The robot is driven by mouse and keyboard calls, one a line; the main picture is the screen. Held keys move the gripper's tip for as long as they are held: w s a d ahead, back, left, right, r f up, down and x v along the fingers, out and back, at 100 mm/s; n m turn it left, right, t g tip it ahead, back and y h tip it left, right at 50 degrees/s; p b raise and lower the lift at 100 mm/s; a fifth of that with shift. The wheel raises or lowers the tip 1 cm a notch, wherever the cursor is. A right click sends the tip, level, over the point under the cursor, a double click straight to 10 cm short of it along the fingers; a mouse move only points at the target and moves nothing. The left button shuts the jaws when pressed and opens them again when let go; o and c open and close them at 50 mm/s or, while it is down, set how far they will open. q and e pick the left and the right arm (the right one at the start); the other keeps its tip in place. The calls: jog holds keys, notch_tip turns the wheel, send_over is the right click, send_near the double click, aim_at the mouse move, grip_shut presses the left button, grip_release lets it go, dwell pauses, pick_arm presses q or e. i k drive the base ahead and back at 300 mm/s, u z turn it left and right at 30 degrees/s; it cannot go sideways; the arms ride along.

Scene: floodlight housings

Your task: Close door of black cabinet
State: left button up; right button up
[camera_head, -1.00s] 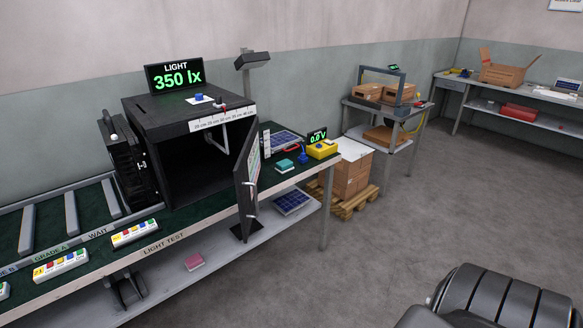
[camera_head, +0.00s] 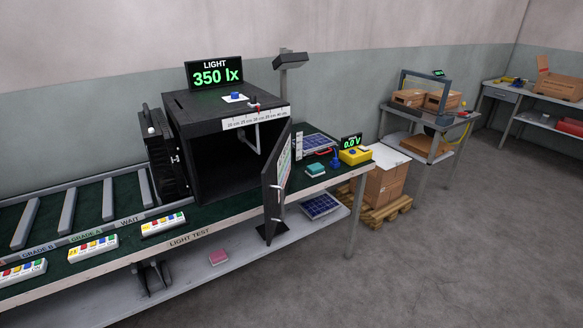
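The black cabinet (camera_head: 212,108) stands on the green-topped light test bench. Its front is open and the dark interior shows. Its door (camera_head: 272,196) is hinged at the right side and swung outward, projecting past the bench's front edge. The door has light-coloured handles or fittings near its free edge and a paper sheet on one face.
The bench (camera_head: 215,228) carries button strips (camera_head: 163,224) along its front and a roller section at left. A teal block (camera_head: 316,169) and a yellow box (camera_head: 354,156) sit right of the door. Cartons (camera_head: 384,186) stand on a pallet beyond. The floor at right is clear.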

aim_at(276, 174)
jog(key=i, duration=0.4)
jog(key=u, duration=0.85)
